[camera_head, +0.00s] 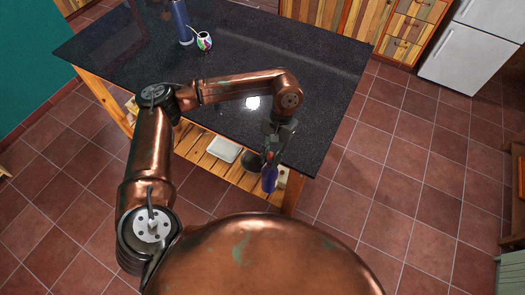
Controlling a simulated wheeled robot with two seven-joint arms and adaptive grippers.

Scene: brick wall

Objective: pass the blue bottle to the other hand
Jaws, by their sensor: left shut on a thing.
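My left arm reaches in from the left and bends down over the front edge of the dark table. My left gripper (271,158) points down and is shut on a small blue bottle (269,179). The bottle hangs below the fingers, in front of the table's front edge in this view. Its upper part is hidden by the gripper. My right gripper is not in view.
The dark stone tabletop (325,70) is mostly bare. A taller blue flask (181,22) and a patterned cup with a straw (204,41) stand at its back left. A wooden shelf below holds a white dish (223,149). Tiled floor (400,165) is free to the right.

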